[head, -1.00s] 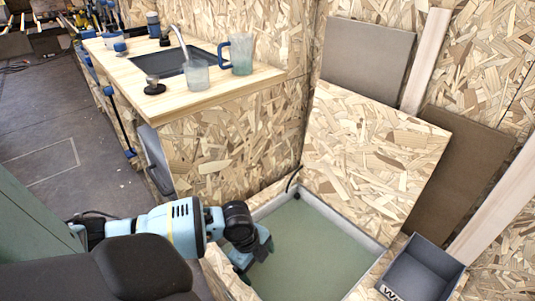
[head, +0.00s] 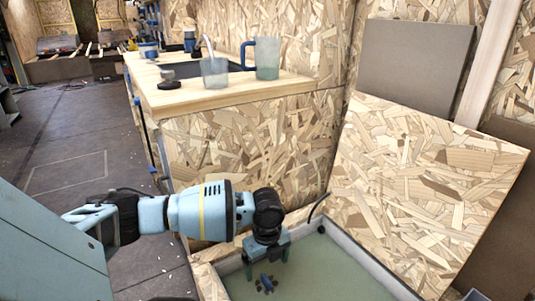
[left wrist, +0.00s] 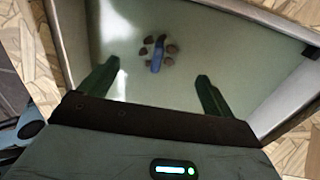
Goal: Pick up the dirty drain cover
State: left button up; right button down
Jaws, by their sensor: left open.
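A small upright blue piece ringed by several brown lumps, which looks like the dirty drain cover (head: 266,281), is in the green-bottomed basin (head: 330,270). In the left wrist view, the drain cover (left wrist: 157,54) shows between and just beyond the fingertips. My left gripper (head: 267,263) points down over the basin's left part. In the left wrist view, my left gripper (left wrist: 158,72) is open and empty, its two fingers spread either side of the blue piece without visible contact. The right gripper is not in view.
The basin's pale rim (head: 365,248) surrounds it, with a chipboard lid (head: 430,180) leaning open behind. A wooden counter (head: 230,95) stands at back left, holding a glass (head: 214,72), a blue-handled jug (head: 267,60) and a dark round piece (head: 168,82). Floor is free at left.

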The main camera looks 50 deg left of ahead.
aim_at(267, 279)
pick_arm(q)
jog(key=shift+f, duration=0.9)
jog(key=shift+s+d+f+b, duration=0.1)
jog(key=shift+d+f+b, duration=0.05)
jog(key=shift+f+b, duration=0.3)
jog(key=f+b, duration=0.2)
jog(key=f, duration=0.1)
jog(key=shift+s+d+f, duration=0.2)
jog(key=shift+f, duration=0.45)
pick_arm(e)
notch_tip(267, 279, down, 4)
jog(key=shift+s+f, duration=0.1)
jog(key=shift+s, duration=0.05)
pick_arm(q)
jog(key=shift+r, duration=0.1)
jog(key=shift+c, duration=0.2)
jog(key=shift+c, duration=1.2)
jog(key=c, duration=0.8)
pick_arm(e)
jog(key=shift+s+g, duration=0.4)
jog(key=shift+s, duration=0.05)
